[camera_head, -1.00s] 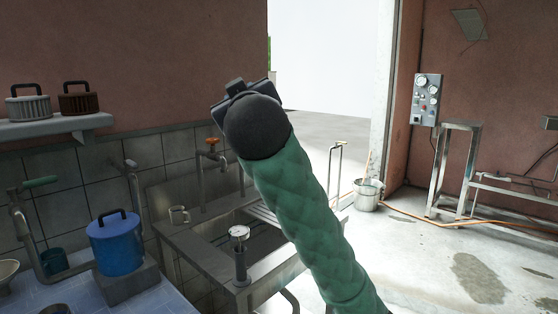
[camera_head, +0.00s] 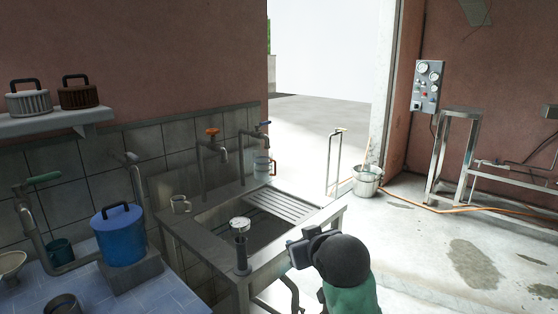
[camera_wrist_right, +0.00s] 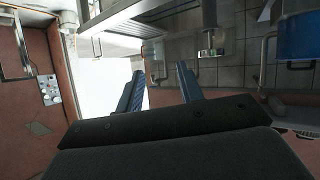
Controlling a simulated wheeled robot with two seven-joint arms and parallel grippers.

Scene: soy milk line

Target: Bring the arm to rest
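My right arm, in a green sleeve, comes up from the bottom of the head view. Its dark wrist and gripper (camera_head: 299,250) are low, by the front right corner of the steel sink (camera_head: 205,248). I cannot tell whether they touch the sink. In the right wrist view the two blue fingers (camera_wrist_right: 160,78) stand apart with nothing between them. My left arm and gripper are not in view.
A gauge on a post (camera_head: 241,236) stands at the sink's front edge. A blue pot (camera_head: 120,240) stands at left.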

